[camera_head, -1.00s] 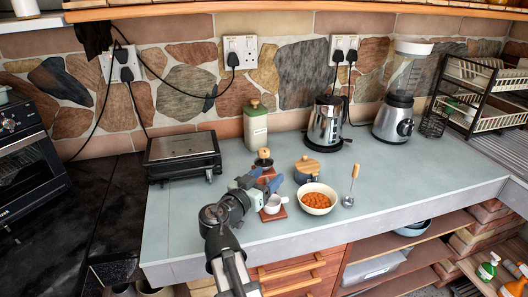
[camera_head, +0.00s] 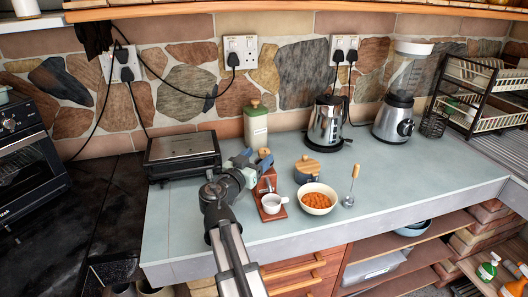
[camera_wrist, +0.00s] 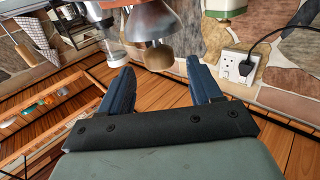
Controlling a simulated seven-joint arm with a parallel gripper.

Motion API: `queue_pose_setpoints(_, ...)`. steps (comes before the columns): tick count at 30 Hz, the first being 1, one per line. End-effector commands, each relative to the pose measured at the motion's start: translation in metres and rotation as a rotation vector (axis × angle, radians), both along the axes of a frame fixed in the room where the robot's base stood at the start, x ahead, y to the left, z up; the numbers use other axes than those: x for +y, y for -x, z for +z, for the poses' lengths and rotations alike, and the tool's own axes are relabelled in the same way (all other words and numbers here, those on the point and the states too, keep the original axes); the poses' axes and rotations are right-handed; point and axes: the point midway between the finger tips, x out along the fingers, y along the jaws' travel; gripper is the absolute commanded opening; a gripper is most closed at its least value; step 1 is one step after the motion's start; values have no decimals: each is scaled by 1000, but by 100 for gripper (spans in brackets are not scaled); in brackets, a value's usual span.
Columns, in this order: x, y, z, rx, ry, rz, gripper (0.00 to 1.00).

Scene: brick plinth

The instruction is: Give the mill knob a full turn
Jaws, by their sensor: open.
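The mill (camera_head: 267,183) stands on the counter on a red-brown base, its round wooden knob (camera_head: 264,152) at the top. A white cup (camera_head: 271,203) stands at its foot. In the wrist view the knob (camera_wrist: 159,56) hangs below a metallic dome (camera_wrist: 150,20), as that picture is upside down. My gripper (camera_head: 254,161) is beside the mill's top, its blue fingers hiding part of the mill. In the wrist view my gripper (camera_wrist: 160,68) is open, and the knob shows in the gap near the fingertips. I cannot tell whether anything touches it.
A green canister (camera_head: 255,126) stands behind the mill and a black-sided grill (camera_head: 183,153) to the left. To the right are a lidded pot (camera_head: 306,172), a bowl of orange food (camera_head: 317,199), a ladle (camera_head: 349,199), a kettle (camera_head: 327,124) and a blender (camera_head: 395,115).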

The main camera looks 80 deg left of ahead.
Motion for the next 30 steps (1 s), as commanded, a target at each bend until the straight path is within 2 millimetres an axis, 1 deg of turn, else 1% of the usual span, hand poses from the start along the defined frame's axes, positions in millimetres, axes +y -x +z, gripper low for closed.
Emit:
queue_pose_setpoints(1,8,-7,0,0,0,-1,64)
queue_pose_setpoints(3,15,-13,0,0,0,0,64)
queue_pose_setpoints(9,28,-27,0,-1,1,0,64)
queue_pose_setpoints(14,31,-31,0,-1,1,1,64)
queue_pose_setpoints(22,31,-31,0,-1,1,1,64)
queue_pose_setpoints(23,31,-31,0,-1,1,1,62)
queue_pose_setpoints(30,31,-31,0,-1,1,1,39)
